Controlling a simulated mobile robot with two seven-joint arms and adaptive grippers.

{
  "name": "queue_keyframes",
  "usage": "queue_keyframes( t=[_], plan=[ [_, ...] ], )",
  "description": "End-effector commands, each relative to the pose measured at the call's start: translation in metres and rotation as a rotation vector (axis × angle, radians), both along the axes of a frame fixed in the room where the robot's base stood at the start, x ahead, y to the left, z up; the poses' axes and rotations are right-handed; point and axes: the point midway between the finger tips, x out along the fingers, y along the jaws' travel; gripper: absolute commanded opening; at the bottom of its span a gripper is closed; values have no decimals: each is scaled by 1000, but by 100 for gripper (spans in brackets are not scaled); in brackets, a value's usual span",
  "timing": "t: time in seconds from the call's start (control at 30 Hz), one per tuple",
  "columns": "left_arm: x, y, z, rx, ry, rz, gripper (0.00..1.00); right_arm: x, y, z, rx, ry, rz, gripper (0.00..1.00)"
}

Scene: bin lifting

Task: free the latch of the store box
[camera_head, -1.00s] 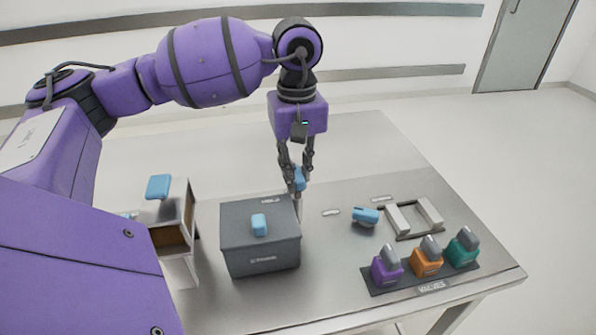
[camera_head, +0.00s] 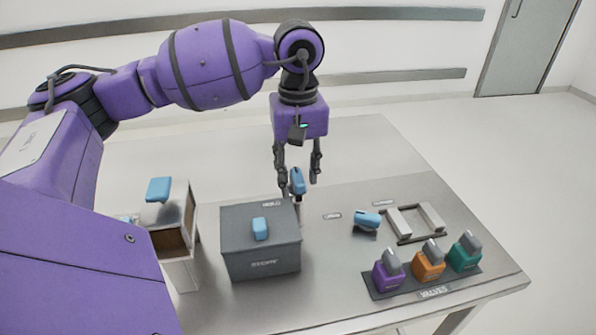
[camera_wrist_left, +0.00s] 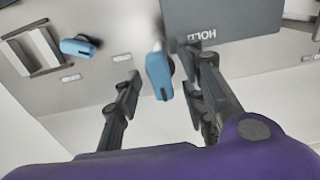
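The store box (camera_head: 262,266) is a dark grey box with a closed lid and a blue knob (camera_head: 260,228) on top. A blue latch handle (camera_head: 297,181) stands at its back right corner; it also shows in the left wrist view (camera_wrist_left: 159,75), close to the lid marked HOLD (camera_wrist_left: 235,20). My left gripper (camera_head: 298,178) points down with its fingers spread, one on each side of the blue handle. Gaps show between the fingers and the handle in the head view. My right gripper is not in view.
Right of the box lie another blue handle (camera_head: 367,219), a grey frame with two pale bars (camera_head: 429,217), and a rack of purple, orange and green valves (camera_head: 428,265). An open-fronted cabinet (camera_head: 176,262) with a blue handle (camera_head: 158,190) stands left of the box.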

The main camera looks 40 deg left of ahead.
Motion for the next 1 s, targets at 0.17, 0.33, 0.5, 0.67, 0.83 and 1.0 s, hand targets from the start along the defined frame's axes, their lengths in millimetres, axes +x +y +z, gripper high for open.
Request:
queue_keyframes(
  t=[0.17,0.33,0.5,0.67,0.83,1.0],
  plan=[
    [0,0,1,-1,1,0,38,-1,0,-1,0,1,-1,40],
    [1,0,20,-1,-3,1,38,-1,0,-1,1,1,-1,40],
    [1,-1,56,-2,-5,0,38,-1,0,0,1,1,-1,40],
    [1,-1,89,-2,-5,-1,38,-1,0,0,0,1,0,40],
    [0,0,112,-2,-2,0,38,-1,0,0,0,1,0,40],
    [0,0,120,0,0,0,38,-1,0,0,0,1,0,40]
  ],
)
